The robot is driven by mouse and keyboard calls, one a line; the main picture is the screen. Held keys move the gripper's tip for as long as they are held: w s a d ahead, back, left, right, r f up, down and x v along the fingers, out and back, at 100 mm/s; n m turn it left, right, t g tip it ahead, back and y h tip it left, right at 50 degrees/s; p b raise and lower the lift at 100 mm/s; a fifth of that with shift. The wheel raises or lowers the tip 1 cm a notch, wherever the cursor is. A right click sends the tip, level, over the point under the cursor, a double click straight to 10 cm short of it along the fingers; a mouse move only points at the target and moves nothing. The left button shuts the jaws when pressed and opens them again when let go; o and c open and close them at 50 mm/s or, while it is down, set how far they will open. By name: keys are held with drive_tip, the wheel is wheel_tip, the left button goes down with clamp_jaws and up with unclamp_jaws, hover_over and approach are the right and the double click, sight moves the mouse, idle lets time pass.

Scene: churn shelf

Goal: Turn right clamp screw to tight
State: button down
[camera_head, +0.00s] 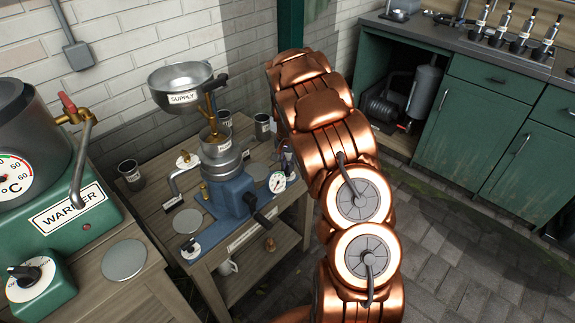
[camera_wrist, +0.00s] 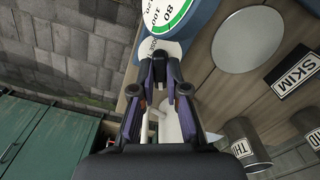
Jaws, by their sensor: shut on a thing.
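The separator machine stands on the wooden bench in the head view, with a blue base (camera_head: 232,197), a grey body (camera_head: 220,160) and a steel supply bowl (camera_head: 182,85) on top.
A white gauge (camera_head: 277,182) sits close to my arm. A steel disc (camera_wrist: 248,40), a SKIM label (camera_wrist: 293,72) and dark cups (camera_wrist: 243,135) lie to the right in the wrist view. The warmer (camera_head: 70,210) stands left. The paved floor (camera_head: 450,240) on the right is clear.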

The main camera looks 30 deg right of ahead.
drive_tip(key=m, duration=0.4)
drive_tip(key=shift+m, duration=0.3)
idle(0.3)
drive_tip(key=shift+d, duration=0.1)
drive_tip(key=c, duration=1.2)
unclamp_jaws()
wheel_tip(320, 180, up, 12)
drive_tip(key=shift+r, duration=0.1)
